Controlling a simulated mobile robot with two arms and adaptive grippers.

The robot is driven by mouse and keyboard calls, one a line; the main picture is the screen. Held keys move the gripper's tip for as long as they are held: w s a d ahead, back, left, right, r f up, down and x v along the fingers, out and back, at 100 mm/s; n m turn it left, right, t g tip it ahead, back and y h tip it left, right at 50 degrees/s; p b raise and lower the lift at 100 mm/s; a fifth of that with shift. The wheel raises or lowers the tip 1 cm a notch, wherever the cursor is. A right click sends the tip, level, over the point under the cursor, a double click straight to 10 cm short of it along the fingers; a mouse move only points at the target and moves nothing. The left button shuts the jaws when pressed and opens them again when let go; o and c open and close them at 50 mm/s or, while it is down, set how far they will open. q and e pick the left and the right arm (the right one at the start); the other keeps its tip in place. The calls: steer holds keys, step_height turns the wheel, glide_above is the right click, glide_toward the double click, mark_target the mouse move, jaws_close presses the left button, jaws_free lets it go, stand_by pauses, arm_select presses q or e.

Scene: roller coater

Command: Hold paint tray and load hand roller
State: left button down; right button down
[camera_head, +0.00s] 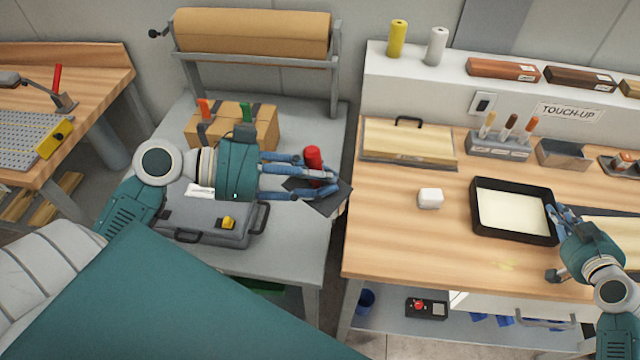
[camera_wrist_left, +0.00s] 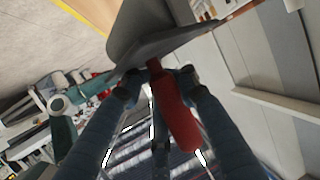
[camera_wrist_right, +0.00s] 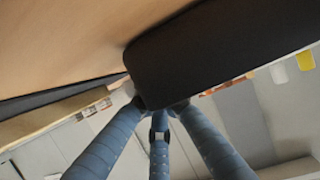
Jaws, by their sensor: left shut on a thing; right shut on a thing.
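The black paint tray (camera_head: 515,238) lies on the right wooden bench, with pale cream paint (camera_head: 512,212) in it. My right gripper (camera_head: 558,214) is shut on the tray's right rim; the tray's dark wall (camera_wrist_right: 215,50) also fills the top of the right wrist view. My left gripper (camera_head: 322,182) is shut on a red-handled tool (camera_head: 313,158) with a dark grey flat plate (camera_head: 328,204). It holds this tool over the grey table, left of the tray. The left wrist view shows the red handle (camera_wrist_left: 174,115) between the fingers. No distinct roller shape shows.
A white block (camera_head: 430,198) sits left of the tray. A wooden panel (camera_head: 408,142), a brush holder (camera_head: 498,146) and a grey bin (camera_head: 563,154) stand behind. A grey case (camera_head: 205,218) and cardboard box (camera_head: 232,128) lie on the grey table. A gap separates the tables.

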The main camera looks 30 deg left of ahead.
steer(key=shift+r, duration=0.1)
arm_select(q)
steer(key=w+d+f+n+t+y, duration=0.1)
steer(key=w+d+f, duration=0.2)
steer(key=w+d, duration=0.45)
steer(key=w+d+f+n+y, duration=0.1)
steer(key=w+d+f, duration=0.25)
steer(key=w, duration=0.75)
arm_select(e)
steer(key=shift+w, duration=0.1)
arm_select(q)
steer(key=w+d+r+m+g+h, duration=0.1)
steer(key=w+d, duration=0.3)
steer(key=d, duration=1)
steer(key=w+d+r+m+g, duration=0.1)
steer(key=w+d, duration=0.3)
steer(key=d, duration=1)
steer(key=shift+w+d+f, duration=0.1)
steer(key=shift+d+f, duration=0.05)
steer(key=shift+f, duration=2.95)
steer(key=shift+f, duration=0.55)
steer(key=shift+r, duration=0.1)
